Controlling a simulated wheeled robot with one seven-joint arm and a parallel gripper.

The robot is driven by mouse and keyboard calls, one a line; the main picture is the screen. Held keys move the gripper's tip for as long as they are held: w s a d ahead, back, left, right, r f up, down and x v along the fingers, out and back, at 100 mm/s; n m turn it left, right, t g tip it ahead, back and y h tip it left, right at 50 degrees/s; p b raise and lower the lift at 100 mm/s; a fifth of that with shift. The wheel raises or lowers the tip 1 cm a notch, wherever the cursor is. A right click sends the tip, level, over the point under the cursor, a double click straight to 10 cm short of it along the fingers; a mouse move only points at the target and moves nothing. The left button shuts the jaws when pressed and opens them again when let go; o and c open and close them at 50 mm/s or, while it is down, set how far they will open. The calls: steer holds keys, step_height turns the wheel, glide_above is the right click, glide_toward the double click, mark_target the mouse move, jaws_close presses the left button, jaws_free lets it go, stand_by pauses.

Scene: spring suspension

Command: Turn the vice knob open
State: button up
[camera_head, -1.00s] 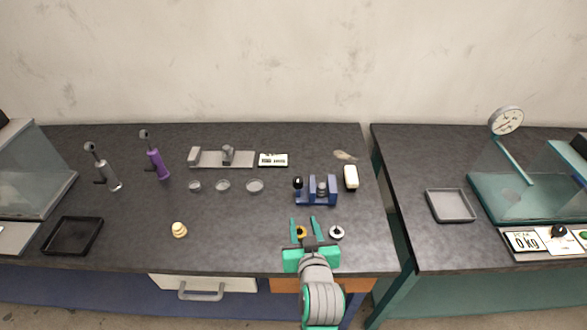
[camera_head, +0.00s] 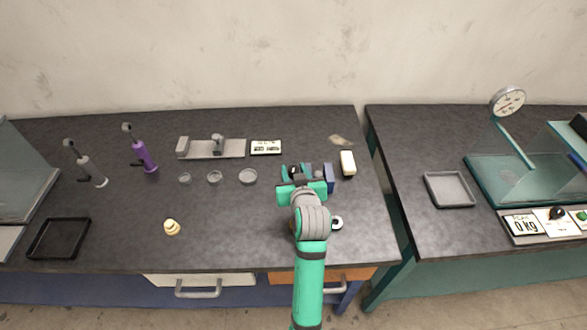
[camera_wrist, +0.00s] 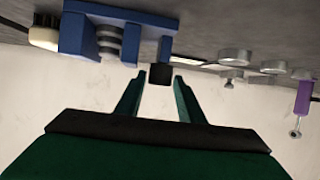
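The blue vice (camera_head: 328,178) stands on the dark bench, with a grey coil spring between its jaws. The vice (camera_wrist: 73,32) and the spring (camera_wrist: 110,42) also show in the wrist view, which looks upside down. The black vice knob (camera_wrist: 161,74) sticks out from one end of the vice. My gripper (camera_head: 294,170) is at the knob end of the vice and hides much of it in the head view. In the wrist view my gripper (camera_wrist: 160,77) is open, with the knob between its fingertips. I see small gaps at the fingers, so it does not look clamped.
A white block (camera_head: 348,163) stands close to the right of the vice. Several small dishes (camera_head: 248,176) and a grey fixture (camera_head: 212,148) are to the left. The bench between the brass weight (camera_head: 172,227) and my arm is clear.

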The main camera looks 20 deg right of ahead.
steer(key=shift+w+d+f, duration=0.15)
steer(key=shift+w+f, duration=0.15)
steer(key=shift+w, duration=0.35)
steer(key=c, duration=0.8)
